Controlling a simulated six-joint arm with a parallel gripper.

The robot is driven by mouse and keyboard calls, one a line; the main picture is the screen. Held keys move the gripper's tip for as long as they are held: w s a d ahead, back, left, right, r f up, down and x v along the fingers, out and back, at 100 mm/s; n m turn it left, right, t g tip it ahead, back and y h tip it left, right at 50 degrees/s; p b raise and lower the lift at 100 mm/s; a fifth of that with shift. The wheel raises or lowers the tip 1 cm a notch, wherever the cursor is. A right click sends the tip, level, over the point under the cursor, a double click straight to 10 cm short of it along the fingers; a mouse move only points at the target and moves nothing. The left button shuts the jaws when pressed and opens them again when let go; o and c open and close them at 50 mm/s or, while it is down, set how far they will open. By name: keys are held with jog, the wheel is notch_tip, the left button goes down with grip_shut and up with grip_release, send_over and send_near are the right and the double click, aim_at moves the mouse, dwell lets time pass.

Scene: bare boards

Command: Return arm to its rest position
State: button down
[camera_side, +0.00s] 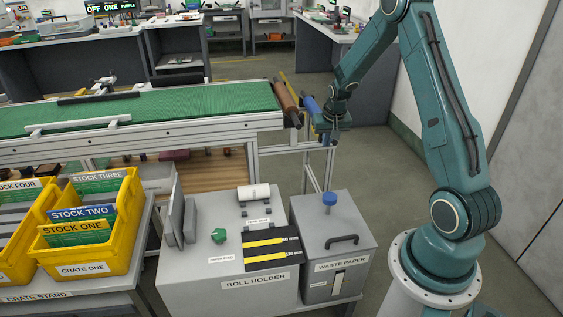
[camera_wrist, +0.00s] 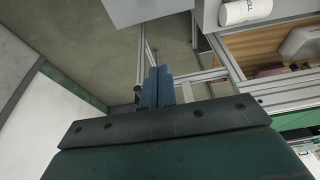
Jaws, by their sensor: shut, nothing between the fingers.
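My teal arm stands at the right in the side view, on a round white base. My gripper (camera_side: 334,137) hangs from it past the right end of the green conveyor, above the floor and apart from the boxes below. In the wrist view the blue fingers (camera_wrist: 157,72) are together, with nothing between them. In the side view the fingertips are too small to make out clearly.
The green conveyor (camera_side: 150,107) with an end roller (camera_side: 286,96) lies left of my gripper. Open floor (camera_side: 375,150) lies behind my gripper.

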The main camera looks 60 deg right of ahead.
jog(key=shift+w+d+r, duration=0.1)
jog(key=shift+w+d, duration=0.2)
jog(key=s+a+r+n+t, duration=0.1)
jog(key=s+a+r+n, duration=0.1)
jog(key=a+r, duration=0.7)
jog(key=s+a+r+n+t, duration=0.1)
jog(key=s+a+r+n, duration=0.1)
jog(key=a+r, duration=0.75)
jog(key=s+a+r+n+y, duration=0.1)
jog(key=s+a+r+n, duration=0.1)
jog(key=s+a, duration=0.4)
jog(key=s+a+r+n+t+y, duration=0.1)
jog(key=s+a+r+n, duration=0.2)
jog(key=s+a, duration=0.4)
jog(key=s+r, duration=0.1)
jog(key=s, duration=0.4)
jog(key=shift+a+y, duration=0.15)
jog(key=shift+y, duration=0.15)
